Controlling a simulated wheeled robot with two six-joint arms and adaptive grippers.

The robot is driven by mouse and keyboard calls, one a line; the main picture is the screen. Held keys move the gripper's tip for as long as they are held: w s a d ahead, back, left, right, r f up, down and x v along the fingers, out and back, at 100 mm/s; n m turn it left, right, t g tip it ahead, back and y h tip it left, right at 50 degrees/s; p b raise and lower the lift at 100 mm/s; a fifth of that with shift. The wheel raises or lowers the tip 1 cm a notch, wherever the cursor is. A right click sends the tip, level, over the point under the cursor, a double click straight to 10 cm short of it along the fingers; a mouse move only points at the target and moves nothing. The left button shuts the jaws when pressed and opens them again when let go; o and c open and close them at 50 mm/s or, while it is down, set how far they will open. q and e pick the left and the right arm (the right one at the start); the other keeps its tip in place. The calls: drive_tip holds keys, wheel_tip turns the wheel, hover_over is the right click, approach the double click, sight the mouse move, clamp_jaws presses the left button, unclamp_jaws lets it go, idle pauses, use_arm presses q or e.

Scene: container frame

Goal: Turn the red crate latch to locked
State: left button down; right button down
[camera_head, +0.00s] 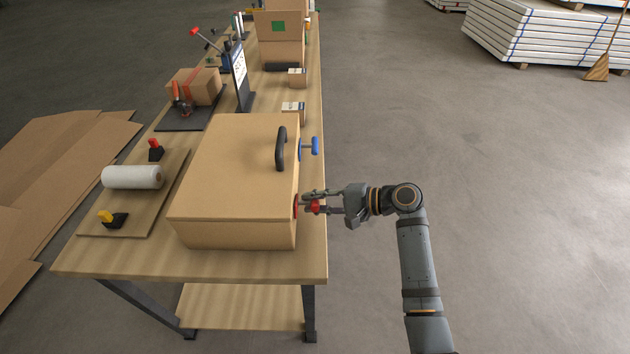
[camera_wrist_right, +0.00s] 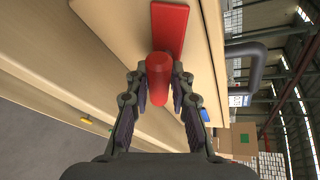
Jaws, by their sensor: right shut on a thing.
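A wooden crate (camera_head: 235,165) stands on the workbench with a black handle (camera_head: 281,148) on its lid. The red latch (camera_head: 315,207) is on the crate's right side near the front corner. In the right wrist view its red knob (camera_wrist_right: 158,78) sits between my fingers, with a flat red plate (camera_wrist_right: 172,28) behind it. A blue latch (camera_head: 311,146) is farther back on the same side. My right gripper (camera_head: 314,201) is shut on the red latch; it also shows in the right wrist view (camera_wrist_right: 159,85). My left gripper is not in view.
Stacked panels (camera_head: 540,35) lie far right. The floor right of the bench is clear.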

drive_tip(key=m+g+p, duration=0.2)
drive_tip(key=m+p, duration=0.1)
drive_tip(key=p, duration=0.5)
drive_tip(key=shift+r+m+g+p, duration=0.15)
drive_tip(key=shift+m+g+p, duration=0.2)
drive_tip(key=shift+m+g, duration=0.05)
drive_tip(key=shift+g+p, duration=0.3)
drive_tip(key=shift+p, duration=0.1)
drive_tip(key=shift+f+m+g+p, duration=0.25)
drive_tip(key=shift+m+g+p, duration=0.45)
drive_tip(key=shift+m, duration=0.4)
drive_tip(key=shift+s+f+m+g, duration=0.1)
drive_tip(key=shift+f+m+g, duration=0.05)
drive_tip(key=shift+m+g, duration=0.85)
drive_tip(key=c, duration=1.4)
unclamp_jaws()
drive_tip(key=shift+o, duration=1)
